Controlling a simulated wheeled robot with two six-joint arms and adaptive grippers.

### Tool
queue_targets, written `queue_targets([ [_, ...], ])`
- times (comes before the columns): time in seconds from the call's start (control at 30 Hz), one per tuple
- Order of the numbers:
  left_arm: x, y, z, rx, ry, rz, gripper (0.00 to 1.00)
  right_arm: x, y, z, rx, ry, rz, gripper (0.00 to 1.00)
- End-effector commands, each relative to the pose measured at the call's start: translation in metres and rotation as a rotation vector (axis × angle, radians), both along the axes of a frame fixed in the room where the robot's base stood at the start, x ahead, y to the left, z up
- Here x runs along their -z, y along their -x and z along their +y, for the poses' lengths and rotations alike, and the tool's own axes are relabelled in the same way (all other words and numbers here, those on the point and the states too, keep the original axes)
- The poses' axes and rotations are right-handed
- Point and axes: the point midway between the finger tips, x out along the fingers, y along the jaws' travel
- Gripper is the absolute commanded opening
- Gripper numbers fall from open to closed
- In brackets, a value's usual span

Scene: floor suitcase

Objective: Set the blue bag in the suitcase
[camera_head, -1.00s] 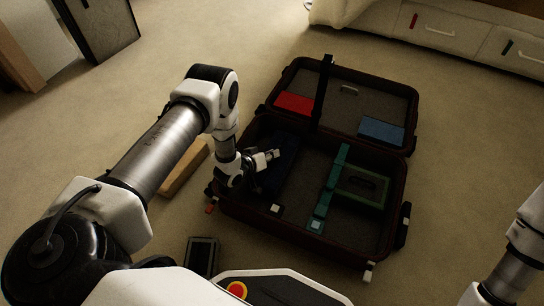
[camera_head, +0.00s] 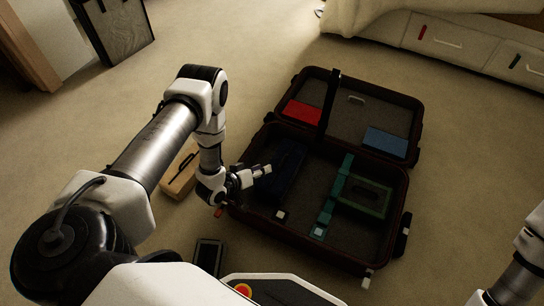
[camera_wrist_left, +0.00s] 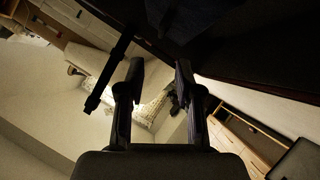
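The blue bag (camera_head: 288,160), very dark navy, lies in the left part of the open suitcase's near half (camera_head: 262,222). My left gripper (camera_head: 268,169) is at the suitcase's left side, beside the bag. In the left wrist view the left gripper (camera_wrist_left: 158,68) has its two fingers apart with nothing between them. A dark surface fills the top of that view; I cannot tell whether it includes the bag. My right gripper is out of view.
A green bag (camera_head: 372,209) and green strip (camera_head: 329,205) lie in the suitcase's right part. The lid holds a red item (camera_head: 303,112) and a blue item (camera_head: 385,142). A tan case (camera_head: 178,184) stands on the floor to the left. Drawers (camera_head: 440,38) stand behind.

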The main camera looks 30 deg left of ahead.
Motion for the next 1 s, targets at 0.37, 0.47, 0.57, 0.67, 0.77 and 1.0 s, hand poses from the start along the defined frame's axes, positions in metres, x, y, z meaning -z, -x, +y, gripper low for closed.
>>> queue_targets([
  [0.37,-0.004,0.044,-0.026,0.032,-0.081,0.180,0.35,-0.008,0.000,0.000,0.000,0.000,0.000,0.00],
  [0.47,-0.010,0.116,-0.059,0.125,-0.234,0.501,0.35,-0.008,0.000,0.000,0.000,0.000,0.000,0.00],
  [0.57,-0.034,0.196,-0.069,0.229,-0.367,0.785,0.35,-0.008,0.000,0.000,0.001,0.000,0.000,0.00],
  [0.67,-0.055,0.245,-0.067,0.291,-0.435,0.948,0.35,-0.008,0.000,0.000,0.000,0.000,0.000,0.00],
  [0.77,-0.062,0.259,-0.066,0.308,-0.452,0.996,0.35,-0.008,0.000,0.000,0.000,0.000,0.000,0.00],
  [1.0,-0.073,0.259,-0.066,0.306,-0.450,0.994,0.35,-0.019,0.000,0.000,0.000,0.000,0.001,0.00],
])
